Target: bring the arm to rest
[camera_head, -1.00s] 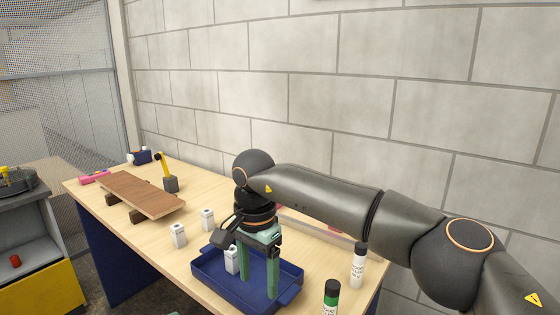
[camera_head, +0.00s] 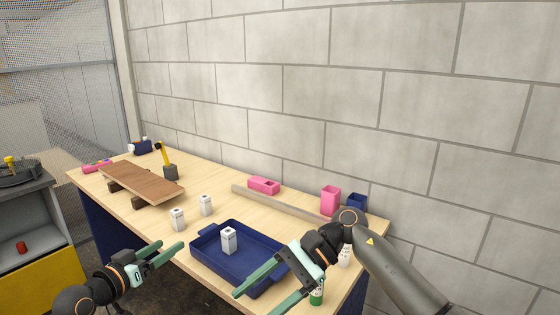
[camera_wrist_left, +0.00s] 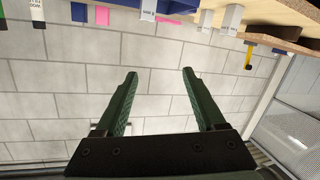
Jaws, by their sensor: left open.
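My left gripper (camera_head: 172,244) is at the lower left in the head view, in front of the table's near edge. Its green fingers are apart and empty. They also show in the left wrist view (camera_wrist_left: 158,72), spread with only the block wall between them. My right gripper (camera_head: 254,302) is at the bottom right of centre, over the near right part of the blue tray (camera_head: 207,262). Its fingers are apart with nothing visible between them. A white block (camera_head: 229,241) stands upright in the tray, apart from both grippers.
Two white blocks (camera_head: 178,220) (camera_head: 206,205) stand left of the tray. A brown board (camera_head: 142,180) lies on dark supports further left. Pink boxes (camera_head: 264,185) (camera_head: 331,199) and a blue box (camera_head: 356,202) stand at the back. A green-labelled bottle (camera_head: 317,298) is partly hidden by my right gripper.

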